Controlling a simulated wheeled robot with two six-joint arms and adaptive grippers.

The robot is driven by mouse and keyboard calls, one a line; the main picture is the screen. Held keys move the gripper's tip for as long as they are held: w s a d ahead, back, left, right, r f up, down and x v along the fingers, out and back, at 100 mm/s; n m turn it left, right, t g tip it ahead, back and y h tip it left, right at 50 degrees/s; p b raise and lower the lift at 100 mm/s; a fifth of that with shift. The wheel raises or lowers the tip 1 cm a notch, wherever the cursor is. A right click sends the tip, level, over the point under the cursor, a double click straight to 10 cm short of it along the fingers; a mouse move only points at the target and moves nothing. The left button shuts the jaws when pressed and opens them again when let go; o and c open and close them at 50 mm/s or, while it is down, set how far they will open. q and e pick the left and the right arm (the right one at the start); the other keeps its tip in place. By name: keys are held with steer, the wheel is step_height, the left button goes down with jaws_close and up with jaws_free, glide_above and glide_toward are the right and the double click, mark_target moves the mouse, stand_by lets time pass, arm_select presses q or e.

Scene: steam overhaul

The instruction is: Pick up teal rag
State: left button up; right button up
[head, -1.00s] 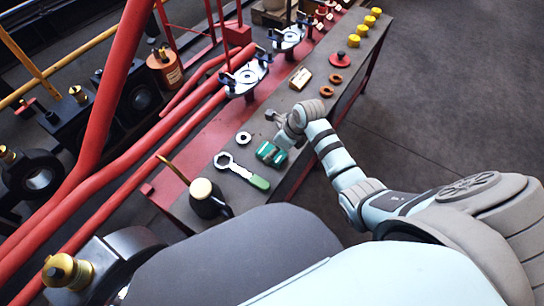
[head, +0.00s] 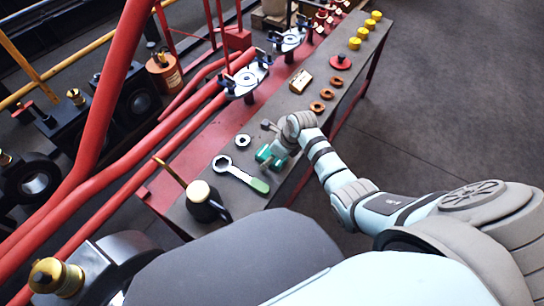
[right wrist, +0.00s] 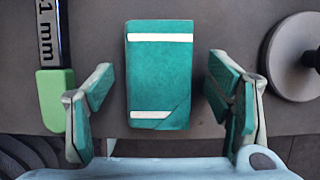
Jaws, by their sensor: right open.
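The teal rag (right wrist: 160,72) lies flat and folded on the dark bench top, a neat rectangle with two white stripes. My right gripper (right wrist: 158,100) is open, with one teal-padded finger on each side of the rag and a gap to it on both sides. In the head view, my right gripper (head: 272,156) is low over the bench and hides most of the rag. My left gripper is not in view.
A wrench (head: 241,174) with a green handle lies close on the left, its handle (right wrist: 56,98) near the left finger. A round grey object (right wrist: 292,60) is at the right. An oil can (head: 204,203), a ring (head: 243,140) and a brass block (head: 300,80) also stand on the bench.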

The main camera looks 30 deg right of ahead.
steer(key=shift+c, duration=0.5)
steer(key=shift+s, duration=0.1)
steer(key=c, duration=1.1)
steer(key=shift+c, duration=0.2)
steer(key=shift+r+p, duration=0.3)
step_height(320, 180, up, 20)
steer(key=p, duration=0.6)
